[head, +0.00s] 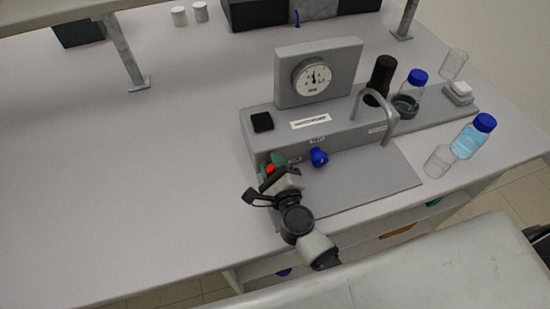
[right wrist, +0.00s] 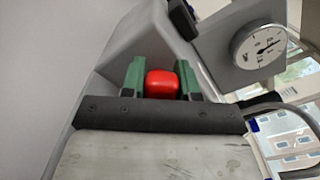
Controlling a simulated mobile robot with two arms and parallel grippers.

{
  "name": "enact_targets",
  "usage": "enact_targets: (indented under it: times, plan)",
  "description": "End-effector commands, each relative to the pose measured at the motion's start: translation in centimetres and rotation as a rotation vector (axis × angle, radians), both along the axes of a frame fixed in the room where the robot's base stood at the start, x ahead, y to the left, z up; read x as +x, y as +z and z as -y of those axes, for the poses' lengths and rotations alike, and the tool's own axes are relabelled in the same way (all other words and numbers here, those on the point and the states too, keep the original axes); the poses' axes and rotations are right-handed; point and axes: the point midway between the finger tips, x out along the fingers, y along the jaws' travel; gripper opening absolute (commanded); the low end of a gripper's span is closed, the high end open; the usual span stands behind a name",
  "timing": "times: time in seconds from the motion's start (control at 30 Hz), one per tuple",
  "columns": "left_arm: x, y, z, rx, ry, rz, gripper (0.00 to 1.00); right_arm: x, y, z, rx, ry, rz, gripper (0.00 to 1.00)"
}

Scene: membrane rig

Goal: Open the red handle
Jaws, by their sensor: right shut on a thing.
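The red handle (right wrist: 162,84) is a small rounded knob on the front of the grey membrane rig (head: 345,137). In the right wrist view it sits between the two green fingers of my right gripper (right wrist: 161,80), which is shut on it. In the head view the red handle (head: 270,169) shows only as a small patch at the rig's left front, mostly hidden by my right gripper (head: 274,165). A blue handle (head: 319,157) is on the same front face, to the right. My left gripper is not in view.
A pressure gauge (head: 311,78) stands on the rig, with a bent grey tube (head: 376,100) to its right. Blue-capped bottles (head: 473,136) and a clear beaker (head: 439,161) stand at the right. The table (head: 130,170) left of the rig is clear.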

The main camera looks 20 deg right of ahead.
Motion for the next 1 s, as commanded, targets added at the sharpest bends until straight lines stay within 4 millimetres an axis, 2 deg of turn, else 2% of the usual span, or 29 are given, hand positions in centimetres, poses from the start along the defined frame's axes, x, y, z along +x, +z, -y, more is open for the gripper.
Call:
enact_targets:
  times: [0.5,0.7,1.0]
  plan:
    - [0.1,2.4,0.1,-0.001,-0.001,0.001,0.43,-0.1,-0.8,-0.5,-0.452,0.001,0.013,0.06]
    - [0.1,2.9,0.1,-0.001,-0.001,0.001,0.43,0.0,-1.1,-0.5,-0.563,0.0,0.017,0.06]
    - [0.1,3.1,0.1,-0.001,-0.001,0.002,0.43,0.0,-1.3,-0.6,-0.642,0.0,0.021,0.06]
